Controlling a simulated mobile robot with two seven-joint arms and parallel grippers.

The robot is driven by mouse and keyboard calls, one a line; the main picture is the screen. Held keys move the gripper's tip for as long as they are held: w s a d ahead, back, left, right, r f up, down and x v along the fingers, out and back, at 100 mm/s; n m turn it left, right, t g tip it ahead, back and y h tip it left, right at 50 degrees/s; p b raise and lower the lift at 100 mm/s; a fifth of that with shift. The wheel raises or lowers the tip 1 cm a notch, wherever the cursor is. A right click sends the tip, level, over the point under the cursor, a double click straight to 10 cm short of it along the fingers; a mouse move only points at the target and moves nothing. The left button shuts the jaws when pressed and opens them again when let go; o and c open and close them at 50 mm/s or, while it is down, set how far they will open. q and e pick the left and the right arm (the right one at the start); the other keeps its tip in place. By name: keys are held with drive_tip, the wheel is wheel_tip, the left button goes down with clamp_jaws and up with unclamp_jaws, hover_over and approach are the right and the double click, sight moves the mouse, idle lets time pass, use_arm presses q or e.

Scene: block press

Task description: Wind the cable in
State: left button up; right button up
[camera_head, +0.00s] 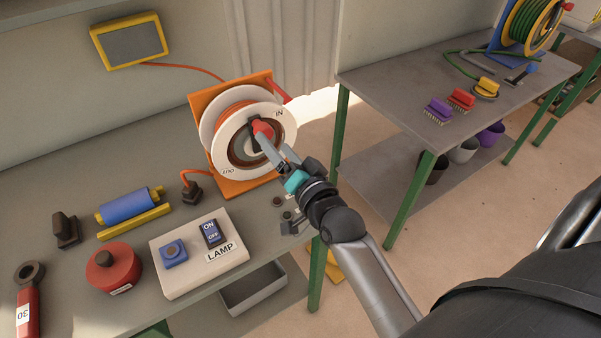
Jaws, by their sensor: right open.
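The cable reel (222,140) stands on the bench, with a white drum marked "IN" and "OUT" on an orange frame (243,185). Orange cable (232,112) is wound on the drum. A short length leaves its lower left and ends in a dark plug (192,192) on the bench. A red-and-black crank part (261,128) shows at the drum's centre. My right gripper (268,143) is open at this crank, coming from the lower right. Its fingers partly hide the crank, and I cannot tell whether they touch it. My left gripper is out of view.
A white lamp switch box (198,262), red round object (113,268), blue roller (128,205) and dark upright piece (65,230) stand left on the bench. A yellow-framed panel (131,41) hangs on the wall. Another table (410,85) with brushes stands right, across a gap.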

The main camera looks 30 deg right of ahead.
drive_tip(key=s, duration=0.9)
drive_tip(key=shift+r, duration=0.1)
idle(0.3)
